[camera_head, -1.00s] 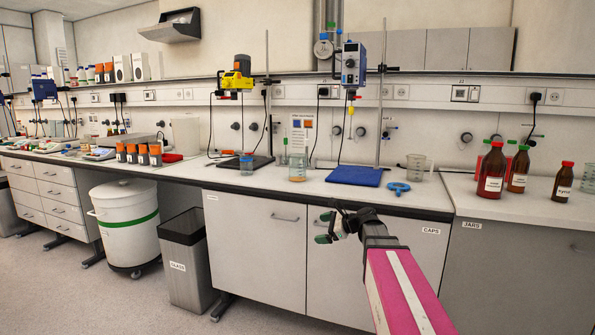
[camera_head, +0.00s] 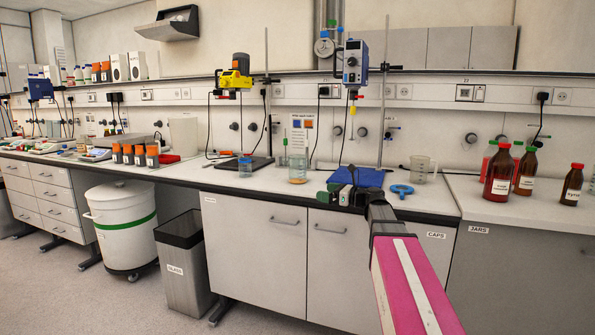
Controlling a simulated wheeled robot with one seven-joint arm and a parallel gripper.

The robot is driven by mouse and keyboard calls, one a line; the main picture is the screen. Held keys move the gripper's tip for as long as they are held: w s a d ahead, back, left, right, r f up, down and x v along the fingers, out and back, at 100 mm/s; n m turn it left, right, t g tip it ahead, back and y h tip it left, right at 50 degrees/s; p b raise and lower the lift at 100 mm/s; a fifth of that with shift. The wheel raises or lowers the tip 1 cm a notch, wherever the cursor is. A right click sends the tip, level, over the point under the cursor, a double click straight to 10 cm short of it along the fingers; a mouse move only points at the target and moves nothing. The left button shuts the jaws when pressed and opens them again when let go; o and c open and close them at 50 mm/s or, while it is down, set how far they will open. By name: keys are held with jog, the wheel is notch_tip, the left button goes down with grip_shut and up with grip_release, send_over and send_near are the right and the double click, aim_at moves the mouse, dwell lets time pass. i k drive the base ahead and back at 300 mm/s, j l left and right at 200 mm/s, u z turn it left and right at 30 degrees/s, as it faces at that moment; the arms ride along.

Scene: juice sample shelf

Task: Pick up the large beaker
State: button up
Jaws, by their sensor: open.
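A clear beaker or jug with a handle (camera_head: 421,169) stands upright on the bench, right of the blue stand base (camera_head: 357,177). A beaker with orange liquid (camera_head: 297,170) stands left of that base. I cannot tell for certain which is the large beaker. My gripper (camera_head: 328,194) is open and appears empty at the bench's front edge. It points left and overlaps the front of the blue base in the picture. It is apart from all the beakers.
A blue ring (camera_head: 402,190) lies near the front edge. Stirrer stands with a yellow motor (camera_head: 235,80) and a blue motor (camera_head: 354,62) rise behind. Brown bottles (camera_head: 498,174) stand at right. Orange-capped jars (camera_head: 140,155) stand at left. Some bench surface left of my gripper is clear.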

aim_at(296, 162)
jog(key=i, duration=0.85)
